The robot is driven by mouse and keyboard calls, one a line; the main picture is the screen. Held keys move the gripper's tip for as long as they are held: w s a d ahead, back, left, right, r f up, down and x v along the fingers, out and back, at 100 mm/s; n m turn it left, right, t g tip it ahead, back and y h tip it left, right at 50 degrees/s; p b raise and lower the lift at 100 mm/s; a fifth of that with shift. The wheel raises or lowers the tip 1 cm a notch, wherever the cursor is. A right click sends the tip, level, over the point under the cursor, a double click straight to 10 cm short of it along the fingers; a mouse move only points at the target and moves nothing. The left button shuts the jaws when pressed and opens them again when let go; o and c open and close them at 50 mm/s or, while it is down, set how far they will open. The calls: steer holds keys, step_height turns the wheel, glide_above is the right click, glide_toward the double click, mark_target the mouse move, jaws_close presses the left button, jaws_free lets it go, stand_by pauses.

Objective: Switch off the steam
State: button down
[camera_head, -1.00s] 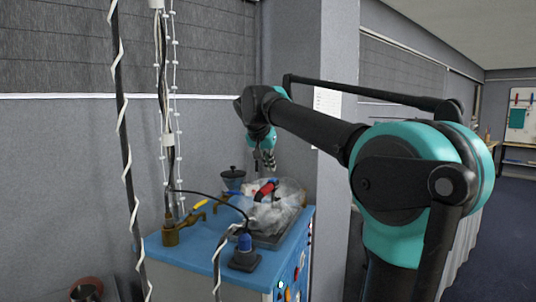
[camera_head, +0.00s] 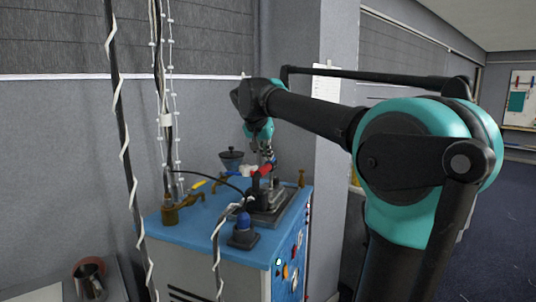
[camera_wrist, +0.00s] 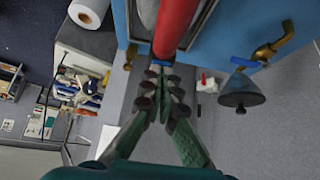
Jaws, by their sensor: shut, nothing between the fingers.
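A red handle (camera_head: 262,170) sits on the dark grey fixture (camera_head: 270,210) at the far side of the blue-topped machine (camera_head: 205,232). No white steam cloud shows around it. My gripper (camera_head: 266,158) is just above the red handle, with its fingers partly hidden in the head view. In the wrist view the red handle (camera_wrist: 176,22) points at my shut fingers (camera_wrist: 163,78). Its end is right at the fingertips, and I cannot tell whether they touch. Nothing is held between the fingers.
A funnel (camera_head: 231,160) stands behind. A striped pole (camera_head: 131,180) and hanging cables are at the left. The wall is close behind.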

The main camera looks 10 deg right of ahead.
steer(key=shift+r, duration=0.8)
steer(key=shift+r, duration=0.1)
